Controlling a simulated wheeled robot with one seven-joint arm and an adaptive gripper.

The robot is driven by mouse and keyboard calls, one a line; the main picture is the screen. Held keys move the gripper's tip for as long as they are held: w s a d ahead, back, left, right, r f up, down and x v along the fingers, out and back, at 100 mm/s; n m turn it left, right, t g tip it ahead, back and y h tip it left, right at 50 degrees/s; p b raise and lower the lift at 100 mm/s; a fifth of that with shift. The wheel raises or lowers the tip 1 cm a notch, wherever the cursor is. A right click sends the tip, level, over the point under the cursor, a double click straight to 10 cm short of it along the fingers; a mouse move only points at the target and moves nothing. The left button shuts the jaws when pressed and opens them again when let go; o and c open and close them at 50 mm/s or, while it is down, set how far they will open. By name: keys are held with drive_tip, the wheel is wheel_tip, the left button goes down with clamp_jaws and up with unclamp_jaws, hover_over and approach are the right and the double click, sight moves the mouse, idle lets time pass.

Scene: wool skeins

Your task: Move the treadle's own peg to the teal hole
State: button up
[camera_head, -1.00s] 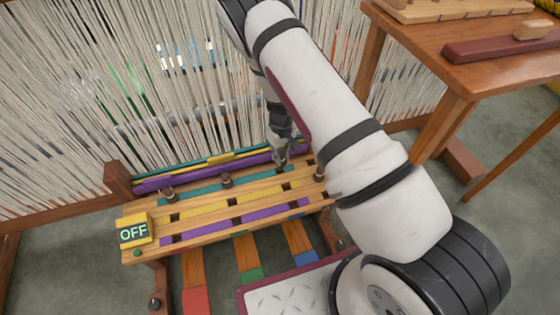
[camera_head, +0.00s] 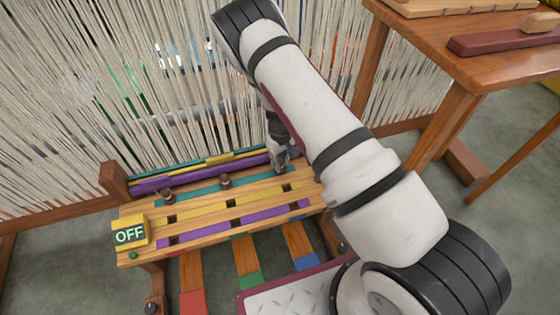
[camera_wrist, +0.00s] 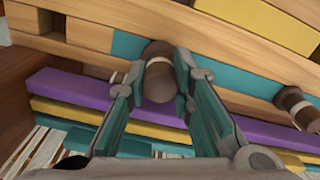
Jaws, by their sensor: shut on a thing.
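My gripper (camera_head: 282,165) is shut on a brown peg (camera_wrist: 158,75) with a pale band, at the right end of the peg beam's back, teal row (camera_head: 205,187). In the wrist view the peg stands at the teal strip (camera_wrist: 128,46) between my fingertips; its lower end is hidden, so I cannot tell how deep it sits. Two other brown pegs stand in the teal row, one in the middle (camera_head: 225,181) and one at the left (camera_head: 168,195). The yellow row (camera_head: 200,211) and purple row (camera_head: 200,230) show dark, empty holes. The blue-ended treadle (camera_head: 300,242) lies on the right.
A yellow box reading OFF (camera_head: 130,233) sits at the beam's left end. Red-ended (camera_head: 193,300) and green-ended (camera_head: 248,270) treadles lie in front. Warp strings (camera_head: 110,90) hang behind, and a wooden table (camera_head: 480,85) stands at the right.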

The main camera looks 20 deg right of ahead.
drive_tip(key=shift+f, duration=0.25)
drive_tip(key=o, duration=0.9)
drive_tip(key=shift+c, duration=0.2)
drive_tip(key=shift+r, duration=0.1)
